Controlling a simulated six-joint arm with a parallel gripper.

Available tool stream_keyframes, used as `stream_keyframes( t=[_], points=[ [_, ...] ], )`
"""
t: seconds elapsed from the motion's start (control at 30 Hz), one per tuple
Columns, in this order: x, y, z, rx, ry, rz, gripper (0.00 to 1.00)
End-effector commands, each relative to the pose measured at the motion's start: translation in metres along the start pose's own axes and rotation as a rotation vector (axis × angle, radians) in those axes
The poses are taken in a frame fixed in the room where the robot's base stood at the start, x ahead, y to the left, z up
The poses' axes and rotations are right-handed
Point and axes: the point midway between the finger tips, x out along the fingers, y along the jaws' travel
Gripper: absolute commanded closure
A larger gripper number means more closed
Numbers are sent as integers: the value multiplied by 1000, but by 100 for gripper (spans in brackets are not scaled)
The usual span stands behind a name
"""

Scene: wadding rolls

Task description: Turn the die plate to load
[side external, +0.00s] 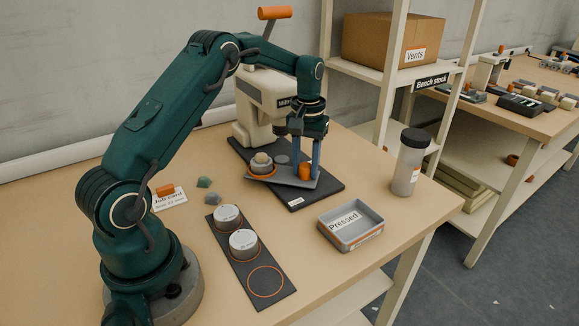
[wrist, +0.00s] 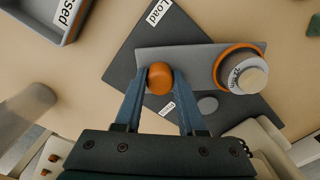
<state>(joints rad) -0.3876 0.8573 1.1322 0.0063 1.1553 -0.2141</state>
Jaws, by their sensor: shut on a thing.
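The die plate is a flat grey plate; it shows in the side view (side external: 288,180) and the wrist view (wrist: 190,60). It lies at an angle across a dark base (side external: 322,190) whose front corner label reads "Load" in the wrist view. An orange upright knob (side external: 305,170) stands at one end of the plate. At the other end, an orange ring (wrist: 222,60) surrounds a pale round die piece (wrist: 247,75), which sits out past the base's edge. My gripper (wrist: 160,80) is shut on the orange knob from above, one finger on either side.
A cream press (side external: 262,105) with an orange-handled lever stands behind the plate. A dark strip (side external: 225,250) holds two white-topped tins and an empty orange circle. A grey "Pressed" tray (side external: 370,235) and a dark-lidded jar (side external: 405,165) stand to the right.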

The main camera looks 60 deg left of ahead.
Motion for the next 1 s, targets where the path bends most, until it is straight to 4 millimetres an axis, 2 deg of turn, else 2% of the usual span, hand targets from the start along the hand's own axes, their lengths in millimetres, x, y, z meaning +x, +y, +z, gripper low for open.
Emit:
stream_keyframes(
  t=[1.0],
  points=[
    [-4, 1, -3, -508, 10, 7, 100]
  ],
)
